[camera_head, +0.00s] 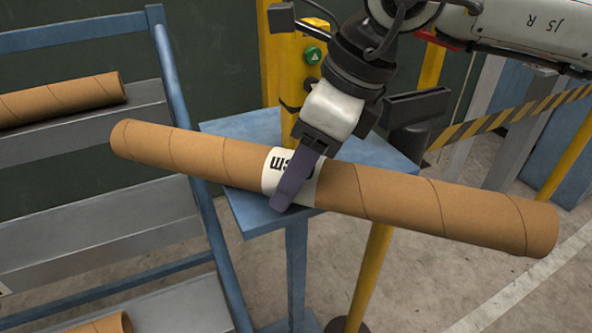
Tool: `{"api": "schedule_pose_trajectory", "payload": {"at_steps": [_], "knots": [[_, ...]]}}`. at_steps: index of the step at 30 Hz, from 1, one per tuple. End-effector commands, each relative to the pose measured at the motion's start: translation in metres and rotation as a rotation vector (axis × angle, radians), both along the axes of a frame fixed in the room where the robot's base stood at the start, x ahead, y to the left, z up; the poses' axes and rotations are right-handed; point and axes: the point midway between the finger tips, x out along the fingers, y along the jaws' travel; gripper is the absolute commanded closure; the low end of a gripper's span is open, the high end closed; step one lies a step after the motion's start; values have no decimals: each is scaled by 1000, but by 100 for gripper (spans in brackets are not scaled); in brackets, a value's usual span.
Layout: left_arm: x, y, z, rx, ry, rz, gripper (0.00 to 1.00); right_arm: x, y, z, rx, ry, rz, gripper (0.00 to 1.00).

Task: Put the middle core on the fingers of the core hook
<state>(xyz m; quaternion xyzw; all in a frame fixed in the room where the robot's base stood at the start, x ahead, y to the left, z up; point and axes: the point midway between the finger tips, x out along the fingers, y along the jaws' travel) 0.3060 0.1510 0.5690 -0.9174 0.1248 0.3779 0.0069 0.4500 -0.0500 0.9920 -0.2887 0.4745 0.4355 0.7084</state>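A long brown cardboard core (420,203) with a white label around its middle spans the view, its left end higher in the picture than its right. My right gripper (296,178) comes down from the upper right onto the label. One dark purple finger lies across the near side of the core, and the other is hidden behind it. The gripper looks shut on the core. The core lies over a small blue table (255,222); I cannot tell whether it touches it. I cannot clearly make out the core hook. My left gripper is not in view.
A blue-framed rack (170,75) stands at left. One core (62,98) lies on its upper shelf, another (105,324) shows at the bottom, and the visible middle shelf (110,235) is bare. A yellow post (285,75) with a green button stands behind the table.

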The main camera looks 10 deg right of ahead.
Motion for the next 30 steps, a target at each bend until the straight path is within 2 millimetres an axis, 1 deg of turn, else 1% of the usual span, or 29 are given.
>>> {"api": "schedule_pose_trajectory", "payload": {"at_steps": [6, 10, 11, 12, 14, 24, 26, 27, 30], "knots": [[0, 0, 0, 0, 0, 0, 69, 1, 1, 2, 4, -5, -1, 91], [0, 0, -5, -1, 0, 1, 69, 1, 1, -3, 5, -4, -1, 91], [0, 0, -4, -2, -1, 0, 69, 0, 0, -4, 1, -2, 0, 48], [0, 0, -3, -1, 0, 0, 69, 0, 0, -3, 1, -2, 0, 41], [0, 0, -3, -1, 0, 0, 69, 0, 0, -3, 0, -1, 0, 31], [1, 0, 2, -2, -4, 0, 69, 0, 0, 0, 0, -2, 1, 30], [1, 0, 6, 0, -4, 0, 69, 0, 0, 4, 1, -3, 0, 30], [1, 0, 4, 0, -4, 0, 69, 0, -2, 7, 1, -4, -1, 30], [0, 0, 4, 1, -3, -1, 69, -3, -7, 23, 2, -4, -2, 30]]}}
